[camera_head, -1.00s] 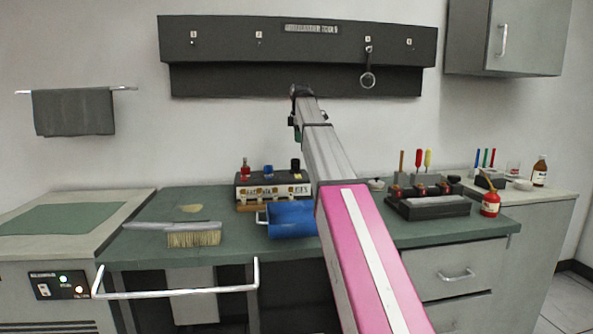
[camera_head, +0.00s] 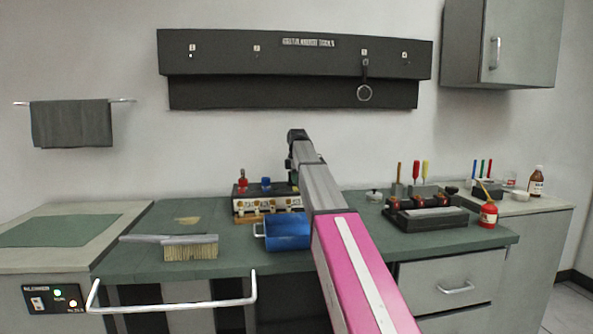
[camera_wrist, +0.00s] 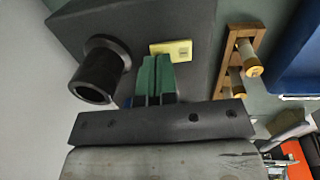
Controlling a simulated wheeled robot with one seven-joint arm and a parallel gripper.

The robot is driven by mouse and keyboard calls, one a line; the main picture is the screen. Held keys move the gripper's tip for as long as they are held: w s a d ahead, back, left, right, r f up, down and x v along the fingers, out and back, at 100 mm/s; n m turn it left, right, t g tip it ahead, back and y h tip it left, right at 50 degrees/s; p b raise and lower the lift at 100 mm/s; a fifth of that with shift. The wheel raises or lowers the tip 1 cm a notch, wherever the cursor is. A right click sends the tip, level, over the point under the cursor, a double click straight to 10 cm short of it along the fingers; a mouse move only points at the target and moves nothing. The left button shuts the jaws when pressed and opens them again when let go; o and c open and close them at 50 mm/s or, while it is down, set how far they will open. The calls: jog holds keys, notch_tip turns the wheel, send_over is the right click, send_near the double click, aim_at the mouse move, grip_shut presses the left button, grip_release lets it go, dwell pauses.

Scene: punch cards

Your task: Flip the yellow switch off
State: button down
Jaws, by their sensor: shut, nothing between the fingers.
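A box-shaped device (camera_head: 268,206) with a dark top and several cream fittings on its front stands on the bench, left of my arm. In the wrist view its dark surface (camera_wrist: 130,25) fills the upper middle, with a thick black post (camera_wrist: 97,75) at left. A small pale yellow plate (camera_wrist: 171,49) lies just beyond my gripper (camera_wrist: 156,62). I cannot tell whether it is the yellow switch or its label, or whether the fingertips touch it. The green fingers are together and empty. In the head view my arm hides the fingers and the device's right end.
A wooden rack with cream rollers (camera_wrist: 246,56) sits beside the device. A blue container (camera_head: 288,234) stands in front of it. A brush (camera_head: 190,251) lies at left; a dark tool stand (camera_head: 428,215) is at right. A wall rack (camera_head: 290,68) hangs above.

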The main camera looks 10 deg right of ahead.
jog(key=shift+f, duration=0.7)
jog(key=shift+w, duration=0.1)
jog(key=shift+f, duration=0.2)
jog(key=shift+s+r, duration=0.15)
jog(key=shift+s, duration=0.65)
jog(key=shift+r, duration=0.1)
jog(key=shift+w+a+r, duration=0.1)
jog(key=shift+r, duration=0.35)
notch_tip(320, 180, up, 13)
jog(key=s, duration=0.1)
jog(key=shift+s, duration=0.4)
